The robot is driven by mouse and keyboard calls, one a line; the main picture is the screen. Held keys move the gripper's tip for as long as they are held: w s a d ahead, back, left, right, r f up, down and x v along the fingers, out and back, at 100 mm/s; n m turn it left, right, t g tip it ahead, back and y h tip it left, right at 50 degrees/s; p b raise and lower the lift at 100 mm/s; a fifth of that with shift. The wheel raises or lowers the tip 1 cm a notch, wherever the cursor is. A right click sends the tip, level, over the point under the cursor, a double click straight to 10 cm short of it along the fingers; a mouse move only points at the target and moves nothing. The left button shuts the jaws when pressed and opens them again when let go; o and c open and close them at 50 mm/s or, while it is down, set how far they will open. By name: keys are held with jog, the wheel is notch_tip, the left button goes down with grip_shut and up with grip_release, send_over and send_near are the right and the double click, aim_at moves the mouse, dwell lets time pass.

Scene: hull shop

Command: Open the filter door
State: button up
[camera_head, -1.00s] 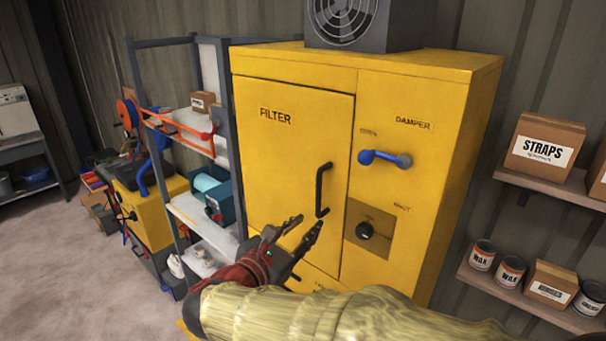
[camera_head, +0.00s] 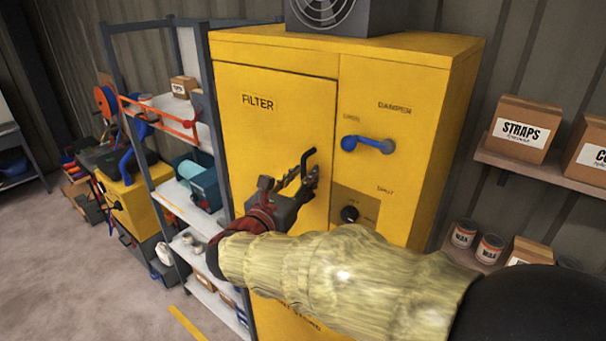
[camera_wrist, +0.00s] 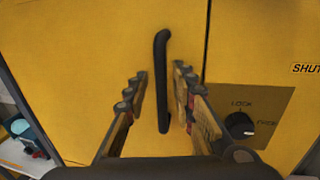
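The yellow filter door (camera_head: 270,130) stands shut in the cabinet front, flush with the panel beside it. Its black bar handle (camera_head: 309,157) is upright near the door's right edge. In the wrist view the handle (camera_wrist: 162,85) lies between the two open fingers of my gripper (camera_wrist: 158,95), with gaps on both sides. In the head view my gripper (camera_head: 296,180) hides the handle's lower part. A black latch knob (camera_head: 349,213) sits right of the door, and it also shows in the wrist view (camera_wrist: 240,126) beside the words LOCK and OPEN.
A blue damper lever (camera_head: 368,144) sticks out on the cabinet's right panel. A metal shelf rack (camera_head: 183,190) stands close on the left. A wall shelf (camera_head: 525,169) with boxes is at the right. Open floor (camera_head: 60,270) lies at the lower left.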

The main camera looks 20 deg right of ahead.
jog(key=shift+c, duration=1)
jog(key=c, duration=0.4)
grip_shut()
